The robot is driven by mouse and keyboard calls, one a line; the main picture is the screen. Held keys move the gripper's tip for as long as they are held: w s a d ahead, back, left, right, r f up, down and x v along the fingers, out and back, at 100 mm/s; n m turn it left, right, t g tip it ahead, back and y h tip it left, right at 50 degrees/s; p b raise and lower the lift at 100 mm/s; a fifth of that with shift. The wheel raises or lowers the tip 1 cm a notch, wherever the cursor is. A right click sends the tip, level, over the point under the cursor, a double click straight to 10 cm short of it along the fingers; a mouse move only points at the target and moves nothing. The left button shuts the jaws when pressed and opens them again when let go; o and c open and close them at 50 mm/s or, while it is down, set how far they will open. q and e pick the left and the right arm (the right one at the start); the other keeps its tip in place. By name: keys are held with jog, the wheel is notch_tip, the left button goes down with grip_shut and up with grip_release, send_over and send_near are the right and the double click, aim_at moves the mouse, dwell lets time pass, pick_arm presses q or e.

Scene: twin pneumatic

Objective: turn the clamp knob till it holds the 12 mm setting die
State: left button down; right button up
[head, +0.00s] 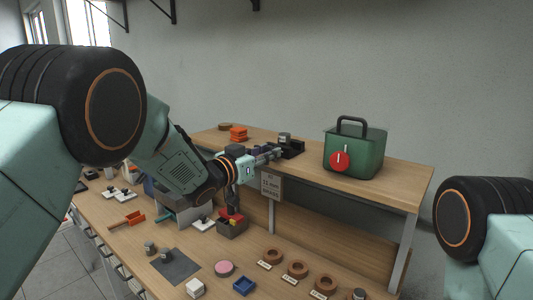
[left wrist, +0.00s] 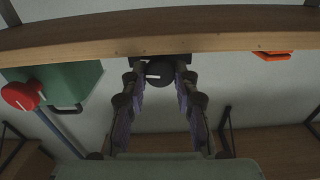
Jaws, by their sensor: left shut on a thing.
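My left gripper (head: 268,155) reaches to the black clamp (head: 293,149) on the raised shelf. In the left wrist view its two fingers are shut on the sides of a dark round clamp knob (left wrist: 160,74) with a white mark. In the head view the knob is hidden by the fingers. A small grey cylinder (head: 284,137) shows at the clamp, perhaps the setting die; I cannot tell its size or whether it is gripped. My right gripper is out of view; only part of that arm shows at the right.
A green box (head: 356,152) with a black handle and red knob (head: 340,161) stands right of the clamp. Orange blocks (head: 238,134) lie left of it. The lower bench holds brown rings (head: 297,269), a grey mat (head: 175,267), a blue tray (head: 244,286) and a pink disc (head: 224,268).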

pick_arm(q)
jog(key=m+b, duration=0.3)
jog(key=m, duration=0.1)
jog(key=shift+f, duration=0.15)
jog(key=c, duration=1)
grip_release()
jog(key=shift+s, duration=0.1)
jog(key=shift+c, duration=0.2)
